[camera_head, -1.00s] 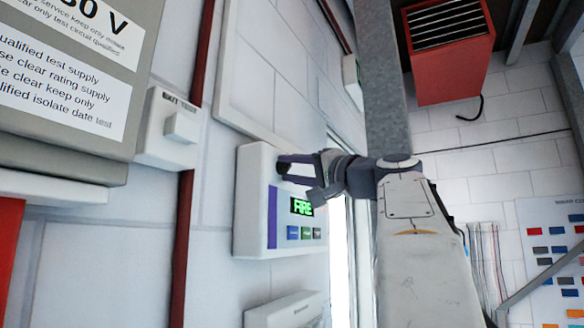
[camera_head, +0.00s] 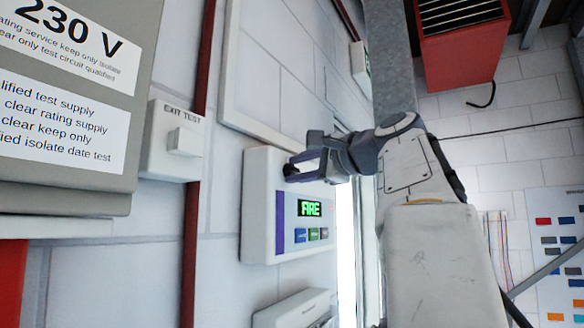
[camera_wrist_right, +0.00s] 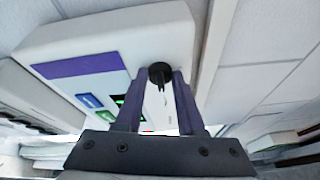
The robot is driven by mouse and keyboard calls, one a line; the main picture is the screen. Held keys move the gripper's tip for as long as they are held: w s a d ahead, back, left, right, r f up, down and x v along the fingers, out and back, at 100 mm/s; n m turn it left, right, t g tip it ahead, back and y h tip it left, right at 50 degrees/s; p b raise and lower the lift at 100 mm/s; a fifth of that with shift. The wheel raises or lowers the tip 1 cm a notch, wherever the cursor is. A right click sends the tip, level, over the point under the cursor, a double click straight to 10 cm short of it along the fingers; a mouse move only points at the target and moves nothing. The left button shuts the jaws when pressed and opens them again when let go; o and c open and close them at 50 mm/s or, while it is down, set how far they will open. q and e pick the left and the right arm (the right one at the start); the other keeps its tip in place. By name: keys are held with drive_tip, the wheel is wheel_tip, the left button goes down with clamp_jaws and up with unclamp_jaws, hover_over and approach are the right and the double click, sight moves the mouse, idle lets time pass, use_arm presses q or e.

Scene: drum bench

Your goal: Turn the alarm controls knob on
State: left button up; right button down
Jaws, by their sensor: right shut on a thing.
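A white wall panel (camera_head: 262,215) carries a purple stripe, a green lit display (camera_head: 310,208) reading FIRE and a row of small buttons. A black knob (camera_head: 290,170) sits on its upper part, partly hidden by my right gripper (camera_head: 298,168) in the head view. In the right wrist view the knob (camera_wrist_right: 160,72) lies between the two finger ends of my right gripper (camera_wrist_right: 160,84), which is shut on it. A key-like bright piece shows just below the knob there. My left gripper is not in view.
An EXIT TEST switch box (camera_head: 174,142) and a grey 230 V cabinet (camera_head: 75,100) are left of the panel. Another white box (camera_head: 292,310) is below it. A red louvred unit (camera_head: 460,45) hangs upper right.

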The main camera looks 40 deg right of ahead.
drive_tip(key=shift+m, duration=0.3)
drive_tip(key=c, duration=0.8)
unclamp_jaws()
drive_tip(key=shift+s, duration=0.25)
drive_tip(key=s+b, duration=0.2)
drive_tip(key=s, duration=0.8)
drive_tip(key=shift+r+b, duration=0.15)
drive_tip(key=shift+b, duration=0.2)
